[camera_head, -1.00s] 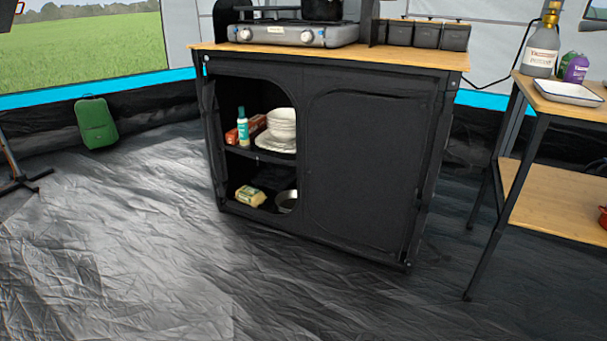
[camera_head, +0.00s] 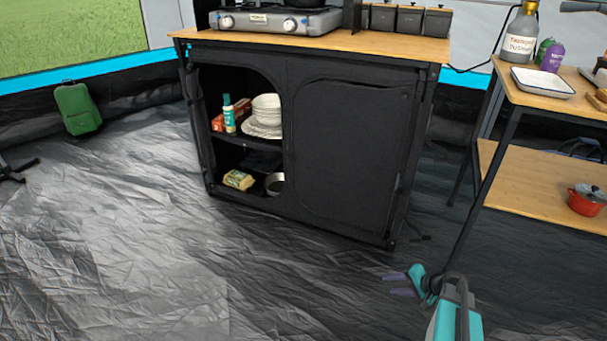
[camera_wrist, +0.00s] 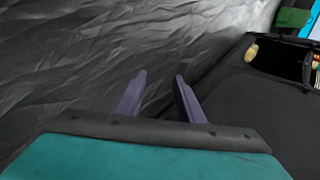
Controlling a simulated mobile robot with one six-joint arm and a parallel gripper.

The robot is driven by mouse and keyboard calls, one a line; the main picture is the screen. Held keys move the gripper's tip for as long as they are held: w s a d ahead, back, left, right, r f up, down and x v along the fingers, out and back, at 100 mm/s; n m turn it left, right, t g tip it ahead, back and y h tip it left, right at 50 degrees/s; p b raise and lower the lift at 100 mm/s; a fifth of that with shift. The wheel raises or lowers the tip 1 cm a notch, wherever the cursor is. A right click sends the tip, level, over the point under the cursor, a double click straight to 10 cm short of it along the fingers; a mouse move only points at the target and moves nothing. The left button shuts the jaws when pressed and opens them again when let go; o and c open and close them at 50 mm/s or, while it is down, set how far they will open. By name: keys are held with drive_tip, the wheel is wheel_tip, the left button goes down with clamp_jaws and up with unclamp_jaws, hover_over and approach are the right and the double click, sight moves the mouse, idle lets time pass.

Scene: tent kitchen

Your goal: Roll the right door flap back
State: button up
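The black fabric cupboard (camera_head: 305,212) stands in the middle of the head view. Its right door flap (camera_head: 350,150) hangs flat and covers the right opening. The left opening is uncovered and shows two shelves. My gripper (camera_head: 390,279) is at the lower right, in front of the cupboard's right foot and apart from the flap. Its two purple fingers are spread with nothing between them. In the wrist view the fingers (camera_wrist: 160,88) point over the groundsheet, with the black cupboard (camera_wrist: 245,100) at the right.
Plates (camera_head: 265,115), a bottle (camera_head: 229,116) and a metal bowl (camera_head: 275,184) are in the left opening. A stove (camera_head: 275,21) is on top. A wooden side table (camera_head: 500,200) with a red pot (camera_head: 586,199) stands at right.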

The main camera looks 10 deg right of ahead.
drive_tip(key=w+d+r+m+t+h+p, duration=0.1)
drive_tip(key=w+d+r+t+h, duration=0.15)
drive_tip(key=d, duration=0.85)
drive_tip(key=w+d+r+m+t+h+p, duration=0.1)
drive_tip(key=d+r+h, duration=0.25)
drive_tip(key=d, duration=0.75)
drive_tip(key=s+d+r+m+g+h, duration=0.15)
drive_tip(key=d+r+h, duration=0.25)
drive_tip(key=d, duration=0.6)
drive_tip(key=s+d+r+m+h, duration=0.2)
drive_tip(key=s+d+r+h, duration=0.15)
drive_tip(key=d, duration=0.75)
drive_tip(key=s+d+r+m+g+h+p, duration=0.1)
drive_tip(key=s+d+r+g+h, duration=0.1)
drive_tip(key=s+d+r+h, duration=0.3)
drive_tip(key=s+d+r+m+g+h, duration=0.1)
drive_tip(key=s+d+g+h, duration=0.15)
drive_tip(key=d, duration=0.35)
drive_tip(key=s+d+r+m+g+h, duration=0.1)
drive_tip(key=s+r+g, duration=0.1)
drive_tip(key=s+g, duration=0.2)
drive_tip(key=s+d+r+m+g, duration=0.1)
drive_tip(key=s+r+g, duration=0.1)
drive_tip(key=s+g, duration=0.3)
drive_tip(key=s, duration=0.4)
drive_tip(key=shift+r+m+h, duration=0.35)
drive_tip(key=shift+h, duration=0.05)
drive_tip(key=shift+d, duration=0.1)
drive_tip(key=shift+c, duration=0.4)
